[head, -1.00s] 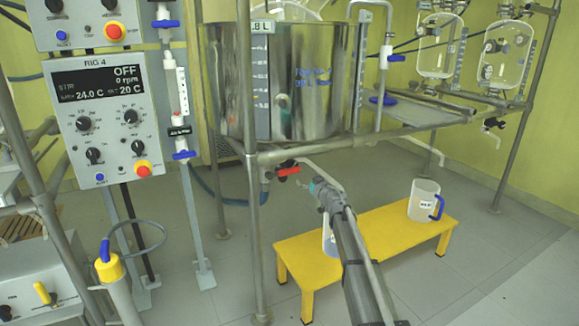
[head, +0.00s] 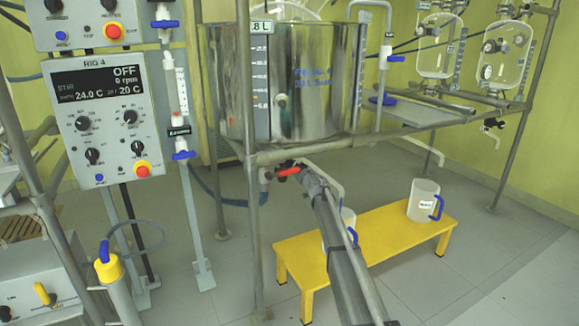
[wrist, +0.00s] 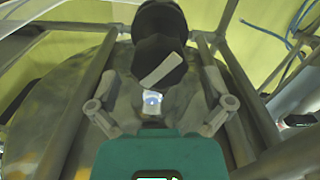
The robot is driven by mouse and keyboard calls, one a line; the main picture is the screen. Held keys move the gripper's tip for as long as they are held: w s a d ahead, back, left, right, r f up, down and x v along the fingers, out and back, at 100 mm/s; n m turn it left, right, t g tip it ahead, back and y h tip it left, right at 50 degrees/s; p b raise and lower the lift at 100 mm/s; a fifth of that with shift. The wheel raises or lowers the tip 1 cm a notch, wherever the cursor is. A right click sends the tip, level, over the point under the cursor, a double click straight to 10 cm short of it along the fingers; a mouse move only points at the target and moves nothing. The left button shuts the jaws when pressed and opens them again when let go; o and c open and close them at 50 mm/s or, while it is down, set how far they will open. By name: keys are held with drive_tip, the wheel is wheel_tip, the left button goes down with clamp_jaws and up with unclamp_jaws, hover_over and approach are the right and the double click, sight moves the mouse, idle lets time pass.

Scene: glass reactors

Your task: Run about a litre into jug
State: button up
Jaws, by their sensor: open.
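The steel vessel (head: 310,85) stands in the frame with a level scale on its front. Below it is a drain valve with a red handle (head: 289,171). A clear jug (head: 348,217) stands on the yellow bench (head: 390,232), mostly hidden behind my arm. A second clear jug (head: 422,201) with a blue handle and a label stands at the bench's right. My gripper (head: 306,172) is beside the red handle; contact cannot be told. In the wrist view my gripper (wrist: 163,92) is open, with a dark rounded part (wrist: 160,55) ahead of its fingers.
Frame posts (head: 252,220) stand close left of my arm. The control box (head: 108,115) reads OFF, 0 rpm and 24.0 C. Open floor (head: 470,255) lies right of the bench.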

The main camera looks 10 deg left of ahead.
drive_tip(key=shift+x, duration=1.1)
drive_tip(key=c, duration=1)
drive_tip(key=shift+a, duration=0.4)
drive_tip(key=shift+c, duration=0.5)
drive_tip(key=shift+s+d, duration=0.1)
drive_tip(key=shift+d, duration=0.15)
drive_tip(key=shift+n, duration=0.3)
drive_tip(key=n, duration=0.3)
drive_tip(key=shift+s+n, duration=0.15)
drive_tip(key=shift+n, duration=0.25)
drive_tip(key=n, duration=0.3)
drive_tip(key=shift+n, duration=0.4)
drive_tip(key=shift+f+n, duration=0.1)
drive_tip(key=shift+n, duration=1.8)
